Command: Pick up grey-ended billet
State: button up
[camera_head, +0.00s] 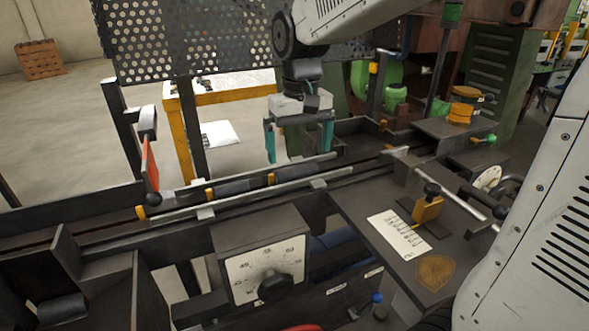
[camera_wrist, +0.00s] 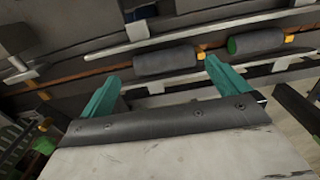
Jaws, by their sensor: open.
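Two dark grey billets lie end to end in the long channel. In the wrist view, the left billet (camera_wrist: 165,61) shows no coloured end, and its visible left end looks grey. The right billet (camera_wrist: 258,41) has a green left end. In the head view, these appear as the right billet (camera_head: 296,173) and the left billet (camera_head: 233,187), respectively. My gripper (camera_head: 299,155) is open and empty, with teal fingers pointing down, above the channel near the grey-ended billet. In the wrist view, that billet lies between and beyond the fingertips (camera_wrist: 162,72), apart from them.
Orange pieces (camera_head: 270,179) sit by the billets' ends. Pale rails (camera_head: 170,213) run alongside the channel. A dial box (camera_head: 262,262) and a control plate with an orange lever (camera_head: 427,210) stand in front. A perforated screen (camera_head: 150,45) stands behind.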

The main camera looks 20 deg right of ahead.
aim_at(299, 174)
jog(key=f, duration=0.6)
jog(key=shift+s+a, duration=0.25)
jog(key=shift+s, duration=0.1)
jog(key=shift+r, duration=0.1)
jog(key=c, duration=1.3)
jog(key=shift+c, duration=0.2)
